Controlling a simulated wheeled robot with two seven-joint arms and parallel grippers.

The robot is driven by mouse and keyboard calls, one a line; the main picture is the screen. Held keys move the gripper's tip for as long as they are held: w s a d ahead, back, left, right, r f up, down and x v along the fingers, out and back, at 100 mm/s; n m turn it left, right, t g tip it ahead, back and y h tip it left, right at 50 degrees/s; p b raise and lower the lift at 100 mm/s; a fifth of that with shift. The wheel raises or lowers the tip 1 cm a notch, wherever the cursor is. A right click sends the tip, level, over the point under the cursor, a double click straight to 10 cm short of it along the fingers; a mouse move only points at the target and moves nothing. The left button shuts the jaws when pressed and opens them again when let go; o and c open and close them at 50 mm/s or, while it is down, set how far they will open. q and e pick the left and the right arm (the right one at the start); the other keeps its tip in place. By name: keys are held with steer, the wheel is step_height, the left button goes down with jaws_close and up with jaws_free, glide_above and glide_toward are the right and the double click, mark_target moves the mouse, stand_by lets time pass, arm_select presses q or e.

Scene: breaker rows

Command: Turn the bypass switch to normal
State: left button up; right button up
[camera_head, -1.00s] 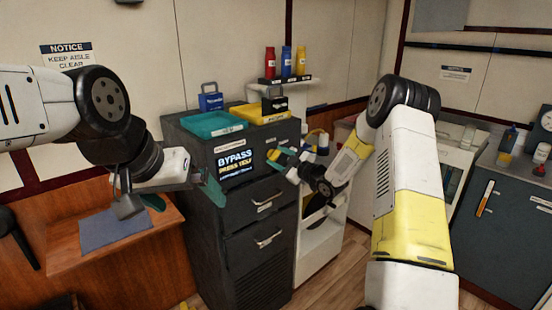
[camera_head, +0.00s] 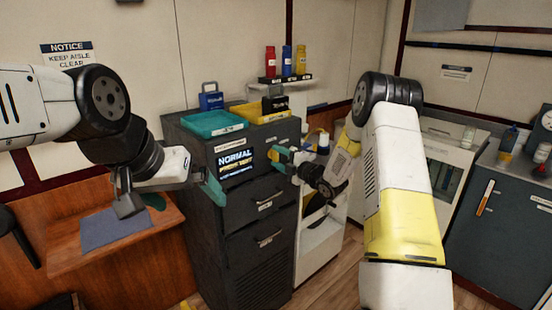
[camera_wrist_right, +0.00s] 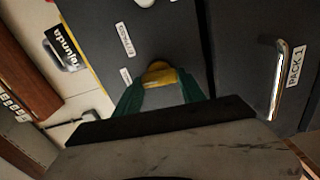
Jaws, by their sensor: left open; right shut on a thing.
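The dark cabinet (camera_head: 225,240) stands in the middle, and its display (camera_head: 236,166) now reads "NORMAL" on the top line. The bypass switch shows as a yellow knob (camera_wrist_right: 158,74) in the right wrist view, on the cabinet's dark front. My right gripper (camera_wrist_right: 160,88) is shut on this knob, with a green finger on each side. In the head view my right gripper (camera_head: 284,160) is at the cabinet front, right of the display. My left gripper (camera_head: 180,194) is open and empty, left of the display and clear of the cabinet's controls.
A teal tray (camera_head: 212,130) and a yellow tray (camera_head: 250,118) sit on the cabinet top, with a blue padlock-like block (camera_head: 211,101) and a black one (camera_head: 275,104). Drawer handles (camera_head: 268,194) stick out below the display. A wooden desk (camera_head: 75,255) is at left.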

steer(key=shift+f+n, duration=0.1)
steer(key=shift+n, duration=0.5)
steer(key=o, duration=1.4)
steer(key=shift+c, duration=0.2)
steer(key=v, duration=0.8)
